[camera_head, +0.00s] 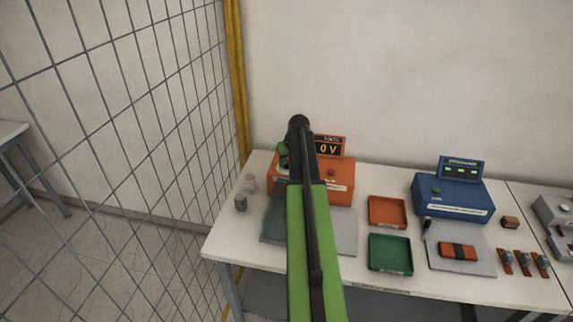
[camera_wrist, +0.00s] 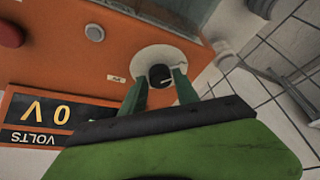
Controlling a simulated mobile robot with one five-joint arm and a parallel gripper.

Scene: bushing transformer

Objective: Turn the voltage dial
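The voltage dial (camera_wrist: 159,75) is a dark round knob on a pale round plate, set on the orange box (camera_wrist: 70,50). The orange box (camera_head: 342,180) also shows in the head view, with its display (camera_head: 328,147) reading 0 V; the dial itself is hidden there behind my arm. My gripper (camera_wrist: 161,82) has its two green fingers apart, one on either side of the dial, with small gaps seeming to show between fingers and knob. I cannot tell whether either finger touches it. The volts display (camera_wrist: 47,110) appears upside down in the wrist view.
A red button (camera_wrist: 10,33) and a small pale knob (camera_wrist: 94,32) are on the same box face. On the table, an orange tray (camera_head: 387,212), a green tray (camera_head: 390,253) and a blue box (camera_head: 453,197) stand to the right. A wire mesh fence (camera_head: 130,110) is at left.

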